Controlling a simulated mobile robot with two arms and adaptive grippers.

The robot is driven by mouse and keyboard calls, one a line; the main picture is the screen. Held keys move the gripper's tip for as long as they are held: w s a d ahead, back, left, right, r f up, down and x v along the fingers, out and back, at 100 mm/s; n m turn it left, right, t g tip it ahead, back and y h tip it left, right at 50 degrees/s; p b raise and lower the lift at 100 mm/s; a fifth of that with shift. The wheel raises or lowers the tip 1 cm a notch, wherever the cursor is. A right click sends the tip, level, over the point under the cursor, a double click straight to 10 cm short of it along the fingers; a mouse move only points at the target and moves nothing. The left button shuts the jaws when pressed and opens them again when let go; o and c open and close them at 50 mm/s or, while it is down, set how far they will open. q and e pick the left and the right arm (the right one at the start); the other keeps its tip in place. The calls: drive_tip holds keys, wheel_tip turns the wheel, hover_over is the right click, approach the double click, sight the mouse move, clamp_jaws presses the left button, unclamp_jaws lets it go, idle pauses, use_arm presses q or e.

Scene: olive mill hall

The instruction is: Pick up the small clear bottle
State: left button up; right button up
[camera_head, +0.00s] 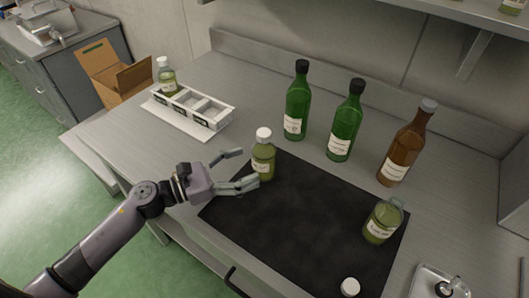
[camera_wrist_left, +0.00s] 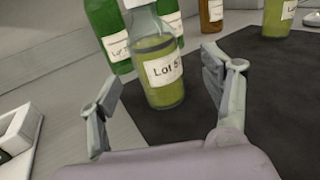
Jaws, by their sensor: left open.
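A small clear bottle (camera_head: 263,160) with a white cap, a white label and yellow-green liquid stands upright at the left back corner of the black mat (camera_head: 290,222). My left gripper (camera_head: 246,169) is open beside it, coming from the left. In the left wrist view the same bottle (camera_wrist_left: 158,62) stands ahead, between and beyond the two open fingers (camera_wrist_left: 165,95). Its label reads "Lot" and its top is cut off. I cannot tell whether a finger touches it. My right gripper does not show.
Two green bottles (camera_head: 297,105) (camera_head: 343,125) and a brown bottle (camera_head: 404,148) stand behind the mat. A white rack (camera_head: 196,108), another small bottle (camera_head: 167,78) and a cardboard box (camera_head: 120,80) are at the left. A metal tray (camera_head: 425,284) is front right.

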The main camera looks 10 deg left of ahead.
sight(253, 161)
use_arm(q)
drive_tip(key=shift+w+d, duration=0.35)
drive_tip(key=shift+d, duration=0.05)
drive_tip(key=p+x, duration=0.2)
drive_tip(key=x, duration=0.2)
drive_tip(key=shift+w+f, duration=0.1)
drive_tip(key=shift+w, duration=0.3)
drive_tip(key=shift+w+d+f, duration=0.1)
drive_tip(key=shift+w+d, duration=0.05)
drive_tip(key=shift+d, duration=0.15)
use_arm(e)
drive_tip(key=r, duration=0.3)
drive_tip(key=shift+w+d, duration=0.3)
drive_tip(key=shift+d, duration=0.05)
use_arm(q)
drive_tip(key=c, duration=1.6)
